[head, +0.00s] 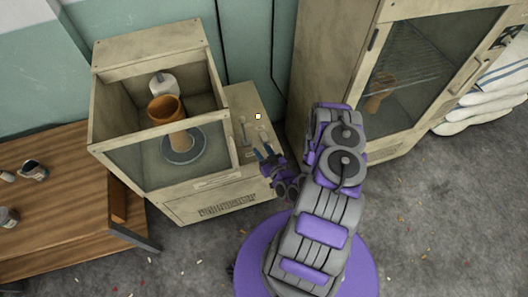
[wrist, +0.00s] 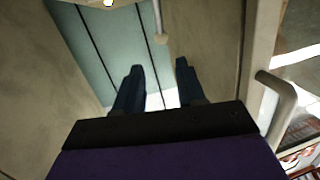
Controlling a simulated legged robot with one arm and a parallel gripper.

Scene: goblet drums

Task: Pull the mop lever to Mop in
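A beige machine (head: 205,208) has a side panel with small levers. One thin lever (head: 243,130) stands on the left of that panel, and a second short lever is close to my fingers. My gripper (head: 263,151) is just in front of the panel, with its blue fingers apart and nothing visible between them. In the wrist view, a thin rod with a round knob (wrist: 160,38) shows beyond and between the open fingertips, apart from them. I cannot read any lever labels, so I cannot tell which is the mop lever.
A goblet drum (head: 167,110) stands on a round plate inside the glass-fronted case. A tall cabinet (head: 385,100) with a glass door is at right. A wooden table (head: 55,200) is at left. The grey floor in front is mostly clear.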

